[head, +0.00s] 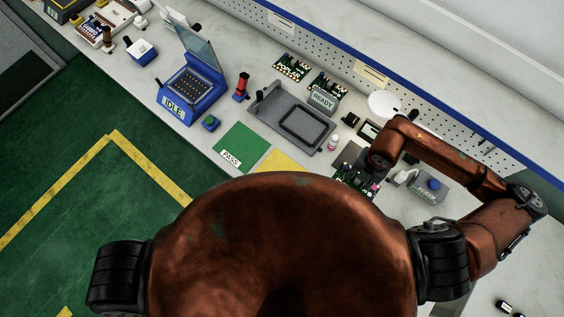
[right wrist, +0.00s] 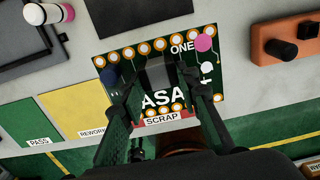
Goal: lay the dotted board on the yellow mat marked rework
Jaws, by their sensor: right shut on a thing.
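The dotted board (right wrist: 128,68) is green, with gold-ringed holes along its edges and a pink dot near one corner. In the right wrist view my right gripper (right wrist: 160,82) is shut on it, around a dark block at its middle. The board also shows in the head view (head: 349,179), partly hidden by my right arm. The yellow mat marked rework (right wrist: 74,112) is bare where it shows, left of the board; my body covers its near part in the head view (head: 283,161). A red mat marked scrap (right wrist: 162,118) is partly hidden under the board in the picture. My left gripper is out of view.
The green pass mat (head: 238,146) lies left of the yellow mat. A grey tray fixture (head: 270,112) stands behind the mats, and a pink-capped white bottle (head: 332,144) stands beside it. An orange box with a black knob (right wrist: 290,40) is right of the board.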

